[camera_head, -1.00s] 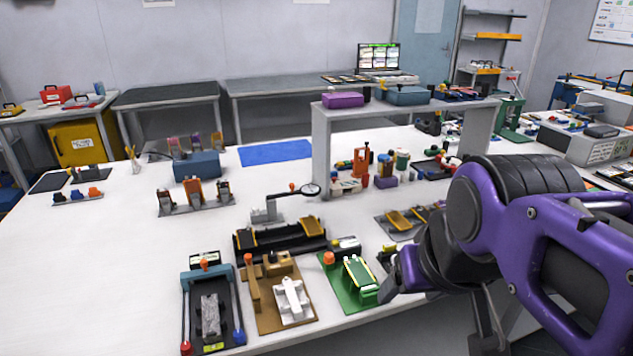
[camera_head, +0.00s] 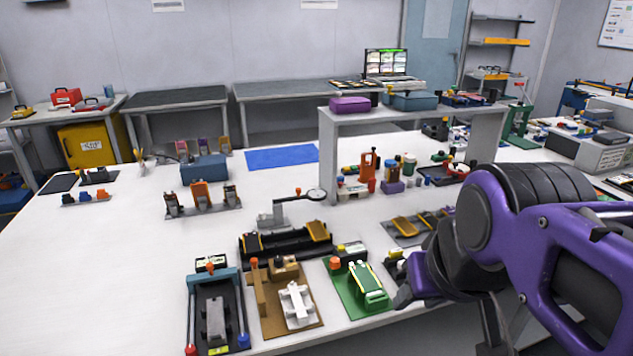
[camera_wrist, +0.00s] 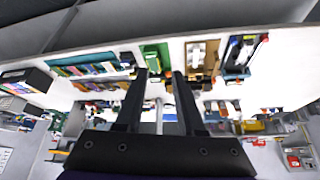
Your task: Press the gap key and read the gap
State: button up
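Several small fixtures stand at the near edge of the white table. A black fixture (camera_head: 228,331) with a blue crossbar has a small display box (camera_head: 211,264) with an orange knob at its back. Beside it are a tan fixture (camera_head: 270,322) holding a white part and a green fixture (camera_head: 346,293) with another small display box (camera_head: 351,249) behind it. I cannot tell which carries the gap key, and no reading is legible. My gripper (camera_wrist: 159,74) is open and empty, its two dark fingers apart. In the head view it is right of the green fixture, partly hidden by my arm.
A long black fixture (camera_head: 286,245) and a magnifier stand (camera_head: 284,212) are behind the near row. A raised grey shelf (camera_head: 327,160) stands farther back. A tray with yellow parts (camera_head: 407,228) lies close to my arm.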

grip_shut()
dwell(1.4)
